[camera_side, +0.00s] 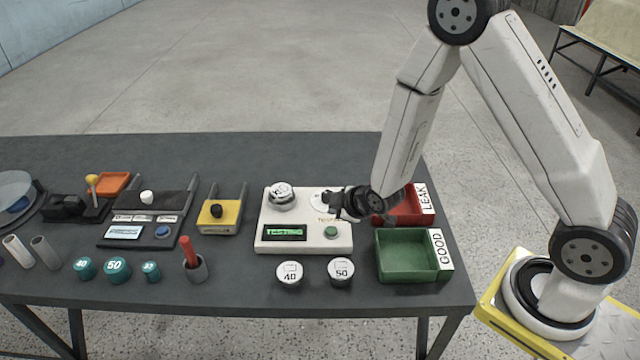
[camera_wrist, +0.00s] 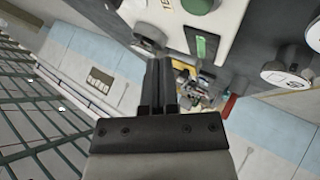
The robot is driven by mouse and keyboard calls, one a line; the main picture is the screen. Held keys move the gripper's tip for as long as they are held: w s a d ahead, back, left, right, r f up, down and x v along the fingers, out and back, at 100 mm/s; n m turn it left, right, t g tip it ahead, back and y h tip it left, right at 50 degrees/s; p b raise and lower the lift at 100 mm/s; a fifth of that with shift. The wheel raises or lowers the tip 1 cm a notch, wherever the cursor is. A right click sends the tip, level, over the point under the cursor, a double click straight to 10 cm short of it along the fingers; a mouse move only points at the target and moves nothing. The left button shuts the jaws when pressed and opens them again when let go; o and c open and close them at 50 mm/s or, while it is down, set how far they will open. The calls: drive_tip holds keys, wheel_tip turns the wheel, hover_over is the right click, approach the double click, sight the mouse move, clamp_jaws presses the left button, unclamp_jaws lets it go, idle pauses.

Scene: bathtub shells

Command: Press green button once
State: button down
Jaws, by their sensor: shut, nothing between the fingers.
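The green button (camera_side: 331,232) sits at the front right of a white tester box (camera_side: 262,240), beside its lit green display (camera_side: 285,233). In the wrist view the green button (camera_wrist: 197,5) shows at the top edge, partly cut off, with the display (camera_wrist: 201,47) below it. My gripper (camera_side: 334,203) is shut and empty, over the back right part of the box, behind the button and apart from it. In the wrist view my gripper's fingers (camera_wrist: 159,65) are together, pointing toward the box. A metal capped piece (camera_side: 281,195) sits on the box's back left.
A green GOOD bin (camera_side: 412,279) and a red LEAK bin (camera_side: 418,217) stand right of the box. White caps marked 40 (camera_side: 289,273) and 50 (camera_side: 341,271) stand in front. A yellow fixture (camera_side: 218,216) and a red-handled tool (camera_side: 190,252) are left.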

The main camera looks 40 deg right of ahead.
drive_tip(key=shift+r, duration=0.65)
drive_tip(key=s+r+m+g, duration=0.6)
drive_tip(key=s+r+m, duration=0.2)
drive_tip(key=s, duration=0.7)
wheel_tip(320, 180, up, 2)
drive_tip(key=shift+r+g, duration=0.1)
drive_tip(key=shift+g, duration=0.2)
